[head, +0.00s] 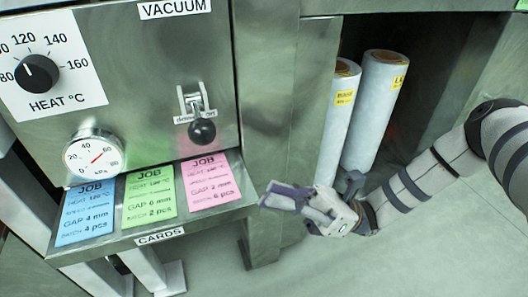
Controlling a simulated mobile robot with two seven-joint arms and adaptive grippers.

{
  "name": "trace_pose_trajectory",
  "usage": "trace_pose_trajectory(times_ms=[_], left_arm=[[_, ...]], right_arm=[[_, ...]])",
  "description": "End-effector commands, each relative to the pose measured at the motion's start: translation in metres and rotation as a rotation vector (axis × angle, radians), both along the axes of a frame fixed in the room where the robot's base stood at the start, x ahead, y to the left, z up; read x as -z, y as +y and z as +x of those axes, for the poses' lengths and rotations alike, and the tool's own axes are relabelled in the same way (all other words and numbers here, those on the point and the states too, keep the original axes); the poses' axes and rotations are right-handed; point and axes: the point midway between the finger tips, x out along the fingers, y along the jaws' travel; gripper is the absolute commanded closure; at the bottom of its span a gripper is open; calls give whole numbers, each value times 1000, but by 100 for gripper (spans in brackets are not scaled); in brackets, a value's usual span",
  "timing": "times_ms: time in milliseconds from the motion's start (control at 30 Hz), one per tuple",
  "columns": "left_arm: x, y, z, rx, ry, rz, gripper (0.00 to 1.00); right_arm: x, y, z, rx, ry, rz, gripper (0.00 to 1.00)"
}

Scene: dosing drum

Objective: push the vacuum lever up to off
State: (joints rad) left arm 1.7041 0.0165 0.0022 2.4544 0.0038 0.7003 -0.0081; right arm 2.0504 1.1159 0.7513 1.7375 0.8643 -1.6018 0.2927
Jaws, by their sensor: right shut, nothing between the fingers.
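The vacuum lever (202,130) is a metal bracket with a black ball knob on the steel panel, below the VACUUM label (174,8). Its knob hangs at the lower end, so the lever points down. My right gripper (272,197) is shut and empty. It is to the right of and below the lever, beside the right end of the card shelf, apart from the knob. My left gripper is not in view.
A heat dial (37,73) and a round gauge (94,156) are on the panel at left. Blue, green and pink job cards (209,188) lie on the shelf (160,236) below the lever. Two white rolls (374,110) stand in the opening behind my right arm.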

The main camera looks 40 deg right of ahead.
Motion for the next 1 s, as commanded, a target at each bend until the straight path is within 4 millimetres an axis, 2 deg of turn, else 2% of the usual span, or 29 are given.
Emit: trace_pose_trajectory(times_ms=[200,367,500,600,1000], left_arm=[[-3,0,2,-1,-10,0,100],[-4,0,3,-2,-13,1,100],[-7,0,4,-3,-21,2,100],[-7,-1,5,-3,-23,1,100],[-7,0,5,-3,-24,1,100]], right_arm=[[-28,38,14,-4,-2,2,100],[-48,62,24,-3,-3,1,100],[-70,63,28,-1,-3,-1,100],[-78,65,30,-1,-2,-1,100],[-81,65,31,-1,1,-2,100]])
